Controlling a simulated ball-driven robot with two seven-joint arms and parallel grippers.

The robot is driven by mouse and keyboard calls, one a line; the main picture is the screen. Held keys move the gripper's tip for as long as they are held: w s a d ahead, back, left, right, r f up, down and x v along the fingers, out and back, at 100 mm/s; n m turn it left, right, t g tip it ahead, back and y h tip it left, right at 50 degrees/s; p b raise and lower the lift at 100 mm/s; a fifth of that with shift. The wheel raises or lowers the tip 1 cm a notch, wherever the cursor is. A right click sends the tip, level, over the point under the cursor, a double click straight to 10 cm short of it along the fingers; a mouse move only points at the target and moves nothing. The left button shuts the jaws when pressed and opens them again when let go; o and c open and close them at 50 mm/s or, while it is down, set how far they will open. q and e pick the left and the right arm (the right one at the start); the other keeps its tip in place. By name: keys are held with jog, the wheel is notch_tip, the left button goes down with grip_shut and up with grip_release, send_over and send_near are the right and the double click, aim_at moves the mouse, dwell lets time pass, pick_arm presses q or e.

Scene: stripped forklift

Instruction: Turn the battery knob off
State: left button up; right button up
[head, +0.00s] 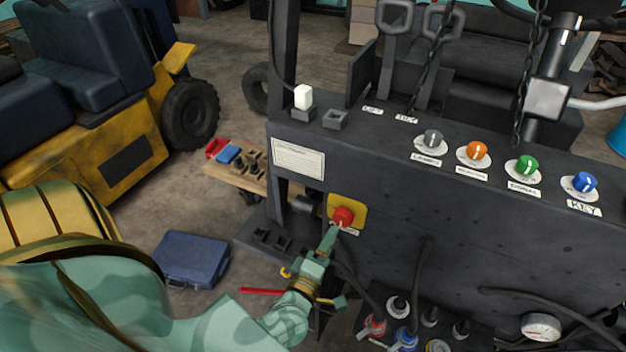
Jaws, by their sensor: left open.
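The battery knob (343,215) is red and sits on a yellow plate (361,208) on the dark front panel of the forklift, with a small label below it. My left gripper (328,240) reaches up from below, its fingertips right at the lower edge of the knob. It is open; I cannot tell whether the fingers touch the knob. The tips cover part of the plate and label. My right gripper does not show.
The panel top carries grey (432,139), orange (477,151), green (528,165) and blue (585,182) knobs, and a white block (303,97). Cables hang below the panel near several coloured caps. A blue case (191,259) lies on the floor at left, near a yellow forklift (120,165).

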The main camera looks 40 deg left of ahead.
pick_arm(q)
jog(key=v, duration=0.8)
jog(key=shift+s+b, duration=0.25)
jog(key=shift+b, duration=0.2)
